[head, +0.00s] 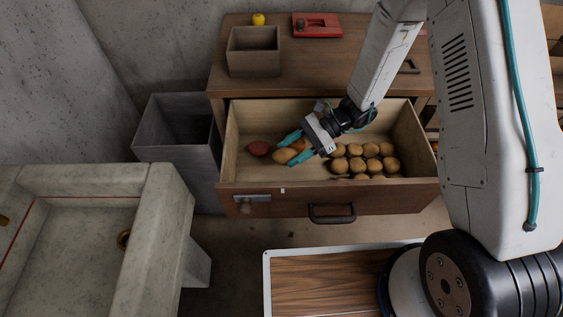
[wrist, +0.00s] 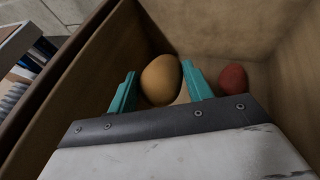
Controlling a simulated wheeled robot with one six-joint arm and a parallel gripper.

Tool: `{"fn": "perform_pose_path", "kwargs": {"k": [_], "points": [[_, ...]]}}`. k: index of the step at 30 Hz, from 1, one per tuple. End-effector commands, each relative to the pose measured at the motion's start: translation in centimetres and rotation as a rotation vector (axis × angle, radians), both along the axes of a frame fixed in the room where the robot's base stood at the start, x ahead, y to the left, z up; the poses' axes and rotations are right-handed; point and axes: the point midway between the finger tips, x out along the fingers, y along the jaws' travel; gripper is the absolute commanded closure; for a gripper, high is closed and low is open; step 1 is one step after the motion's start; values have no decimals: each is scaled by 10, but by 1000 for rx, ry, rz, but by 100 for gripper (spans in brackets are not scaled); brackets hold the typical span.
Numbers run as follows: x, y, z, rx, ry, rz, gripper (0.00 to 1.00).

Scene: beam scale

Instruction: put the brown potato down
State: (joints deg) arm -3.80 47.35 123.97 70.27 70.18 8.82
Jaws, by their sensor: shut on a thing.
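The brown potato (head: 284,156) is between the teal fingers of my gripper (head: 295,148), inside the open drawer (head: 245,133), toward its left side. In the wrist view, the brown potato (wrist: 160,80) sits between the two fingertips (wrist: 159,88). My gripper is shut on it. I cannot tell whether the potato touches the drawer floor. A red potato (head: 258,148) lies to its left in the head view, apart from it; in the wrist view, the red potato (wrist: 234,79) is right of the fingers.
Several brown potatoes (head: 372,150) lie in rows in the drawer's right part. The drawer walls stand around my gripper. On the cabinet top (head: 270,90) are a wooden box (head: 254,52), a red object (head: 316,25) and a yellow object (head: 258,19). A grey bin (head: 180,150) stands left.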

Motion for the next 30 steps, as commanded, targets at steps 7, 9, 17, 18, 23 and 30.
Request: {"fn": "perform_pose_path", "kwargs": {"k": [7, 9, 17, 18, 23, 30], "points": [[0, -2, -45, 1, 3, -3, 74], [0, -2, -52, 1, 1, -3, 74], [-1, -1, -85, 0, 2, -1, 74], [-1, -1, -90, 0, 3, -1, 74], [0, 0, -99, 0, 0, 0, 74], [0, 0, -99, 0, 0, 0, 74]]}}
